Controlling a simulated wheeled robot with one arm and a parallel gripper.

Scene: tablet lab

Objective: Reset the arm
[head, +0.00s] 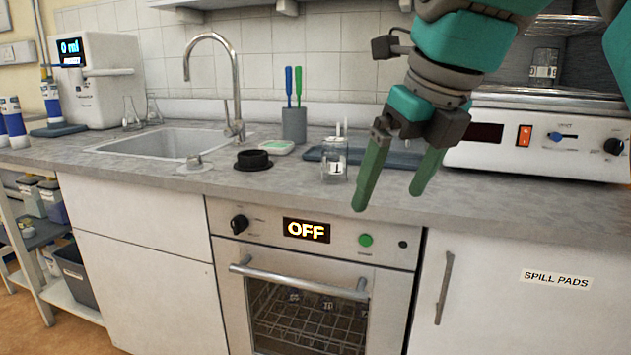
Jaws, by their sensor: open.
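My gripper (392,193) hangs at the upper right in the head view, in front of the counter's front edge. Its two green fingers point down, spread apart, with nothing between them. My arm comes in from the top right corner. A clear beaker labelled 1 (334,168) stands on the counter just left of the fingers. The fingers appear apart from it.
The grey counter (300,190) holds a sink (165,146) with a tall faucet, a black round piece (253,160), a brush holder (294,125) and a blue tray. A white device (530,145) stands right, behind my gripper. Below is an oven (310,275) reading OFF, door closed.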

